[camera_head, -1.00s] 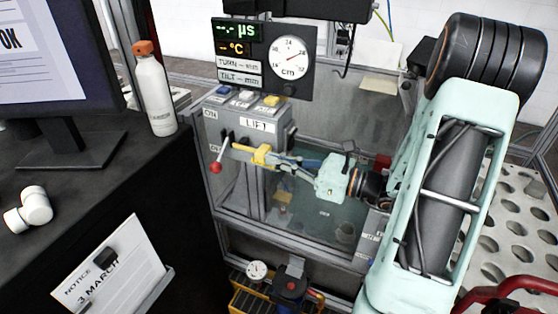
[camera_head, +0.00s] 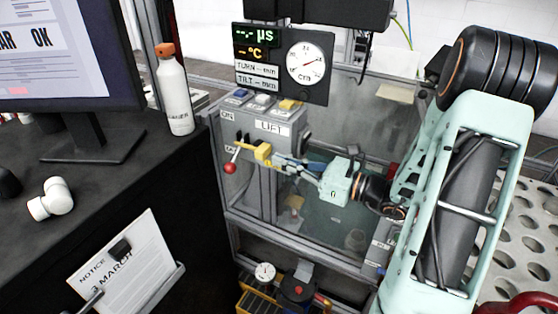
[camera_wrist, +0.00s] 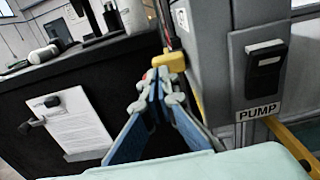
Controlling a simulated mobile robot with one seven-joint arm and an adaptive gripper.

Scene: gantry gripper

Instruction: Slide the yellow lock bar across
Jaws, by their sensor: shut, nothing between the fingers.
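The yellow lock bar (camera_head: 254,149) lies across the front of the grey LIFT box, near a lever with a red ball knob (camera_head: 230,168). Its yellow end block also shows in the wrist view (camera_wrist: 171,61). My gripper (camera_head: 277,159) is to the right of the bar, with its fingers pointing left at the block. In the wrist view the blue-grey fingers (camera_wrist: 162,80) are closed together, with nothing between them. The tips are right at the block; whether they touch cannot be told. Part of the bar is hidden behind the block and fingers.
The LIFT box (camera_head: 265,125) has several coloured buttons on top, and a gauge panel (camera_head: 283,63) stands behind it. A black desk with a white bottle (camera_head: 175,95) is at left. A PUMP switch (camera_wrist: 264,68) is right of my fingers.

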